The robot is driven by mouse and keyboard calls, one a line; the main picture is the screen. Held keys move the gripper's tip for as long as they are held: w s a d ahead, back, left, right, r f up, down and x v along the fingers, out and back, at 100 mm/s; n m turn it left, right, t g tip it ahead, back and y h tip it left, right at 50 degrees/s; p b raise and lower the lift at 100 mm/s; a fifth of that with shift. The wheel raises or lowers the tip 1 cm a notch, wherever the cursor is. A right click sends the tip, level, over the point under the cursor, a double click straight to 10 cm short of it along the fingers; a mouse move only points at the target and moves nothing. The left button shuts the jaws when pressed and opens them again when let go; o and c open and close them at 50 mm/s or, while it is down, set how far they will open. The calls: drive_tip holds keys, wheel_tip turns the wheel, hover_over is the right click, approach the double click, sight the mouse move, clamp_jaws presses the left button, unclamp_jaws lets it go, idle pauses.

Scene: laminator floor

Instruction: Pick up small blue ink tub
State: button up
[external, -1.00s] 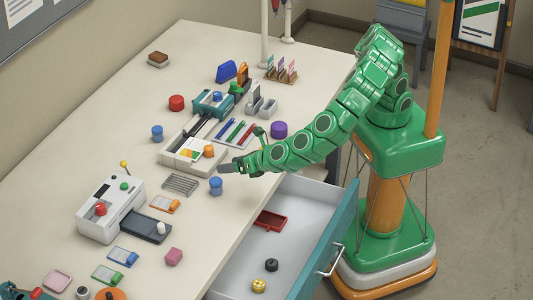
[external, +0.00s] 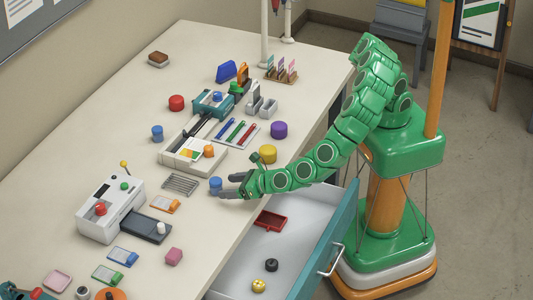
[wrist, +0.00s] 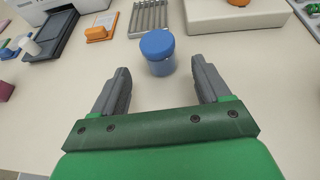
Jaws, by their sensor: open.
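A small blue ink tub (external: 216,186) with a blue lid stands upright near the front edge of the table. Another small blue tub (external: 157,133) stands farther back, left of the laminator. My gripper (external: 227,186) is low over the table at the right side of the nearer tub. In the wrist view, my gripper (wrist: 161,88) is open, and the nearer blue tub (wrist: 158,52) stands just beyond its fingertips, about centred between them. Nothing is between the fingers.
A grey rack (external: 181,184) and an orange-and-white piece (external: 165,204) lie left of the tub. The laminator's pale base (external: 207,167) is behind it. A yellow tub (external: 267,153) stands near my arm. An open drawer (external: 240,262) lies below the table edge.

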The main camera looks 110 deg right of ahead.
sight(221, 184)
drive_tip(key=shift+x, duration=2.05)
drive_tip(key=shift+r, duration=0.1)
drive_tip(key=c, duration=1.1)
drive_tip(key=shift+r, duration=0.15)
drive_tip(key=shift+c, duration=0.2)
